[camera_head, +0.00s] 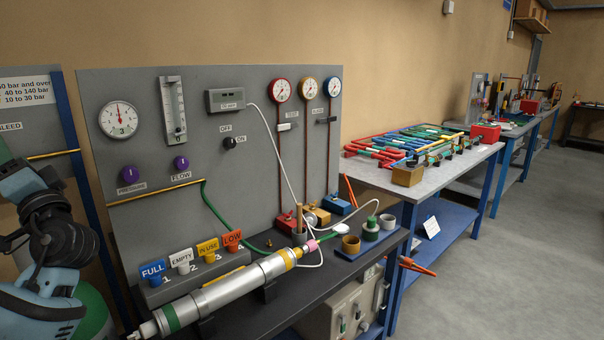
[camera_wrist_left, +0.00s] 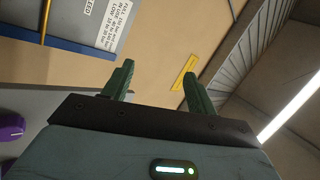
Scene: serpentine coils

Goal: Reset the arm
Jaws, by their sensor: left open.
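My left arm (camera_head: 45,250) comes in at the left edge of the head view, folded in front of the left end of the grey gauge panel. Its gripper is outside the head view. In the left wrist view my left gripper (camera_wrist_left: 157,74) has its two green fingers apart with nothing between them. Beyond the fingers are the tan wall and, at the upper right, a grey ribbed surface and a bright lamp. My right arm and gripper are in neither view.
The gauge panel (camera_head: 230,150) stands behind a dark bench (camera_head: 375,252) holding a silver cylinder (camera_head: 220,290) and several coloured tags. A table (camera_head: 465,161) with coloured coils stands to the right. A sign (camera_wrist_left: 100,20) shows near the gripper's view. The floor (camera_head: 520,250) at right is clear.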

